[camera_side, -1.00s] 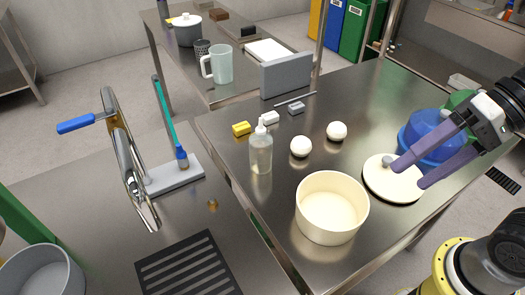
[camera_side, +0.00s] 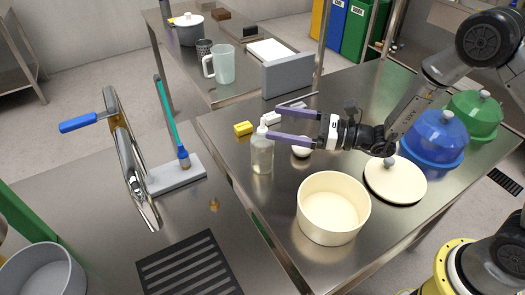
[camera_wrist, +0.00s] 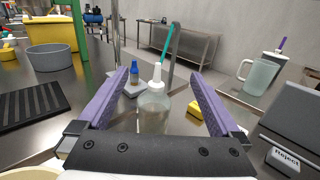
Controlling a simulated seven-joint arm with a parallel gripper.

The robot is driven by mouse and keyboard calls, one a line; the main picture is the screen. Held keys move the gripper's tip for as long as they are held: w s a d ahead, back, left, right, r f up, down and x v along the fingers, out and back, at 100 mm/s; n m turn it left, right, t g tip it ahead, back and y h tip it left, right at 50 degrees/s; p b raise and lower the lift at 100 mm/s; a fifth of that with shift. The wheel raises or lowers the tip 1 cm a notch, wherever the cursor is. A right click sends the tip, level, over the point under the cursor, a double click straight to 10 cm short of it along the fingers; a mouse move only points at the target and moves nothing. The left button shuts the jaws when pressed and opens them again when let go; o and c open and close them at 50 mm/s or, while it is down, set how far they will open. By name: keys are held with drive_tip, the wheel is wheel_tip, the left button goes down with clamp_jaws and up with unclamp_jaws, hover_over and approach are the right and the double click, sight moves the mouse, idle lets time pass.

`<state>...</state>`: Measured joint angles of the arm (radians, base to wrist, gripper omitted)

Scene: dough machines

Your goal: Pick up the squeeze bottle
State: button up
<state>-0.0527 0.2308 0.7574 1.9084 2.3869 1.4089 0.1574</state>
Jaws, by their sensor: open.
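The squeeze bottle (camera_side: 262,154) is clear with a white nozzle and stands upright on the steel table, near its left edge. My gripper (camera_side: 279,122) is open, with two purple fingers pointing left toward the bottle's upper part in the side view. In the wrist view the bottle (camera_wrist: 154,104) appears between the two spread fingers (camera_wrist: 158,88), its nozzle up and its lower part hidden by the gripper body. The fingers are not closed on it. I cannot tell whether the fingertips touch it.
A cream pot (camera_side: 333,207) stands in front, with a cream lid (camera_side: 397,182) to its right. A yellow block (camera_side: 243,128) sits behind the bottle. Blue (camera_side: 434,138) and green (camera_side: 474,115) domes stand at right.

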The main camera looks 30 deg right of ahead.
sight(262, 146)
wheel_tip(262, 146, down, 8)
drive_tip(key=shift+a+f, duration=0.1)
drive_tip(key=shift+a, duration=0.05)
drive_tip(key=x, duration=0.4)
drive_tip(key=shift+w+a, duration=0.25)
drive_tip(key=shift+a, duration=0.05)
drive_tip(key=shift+c, duration=0.2)
drive_tip(key=c, duration=0.9)
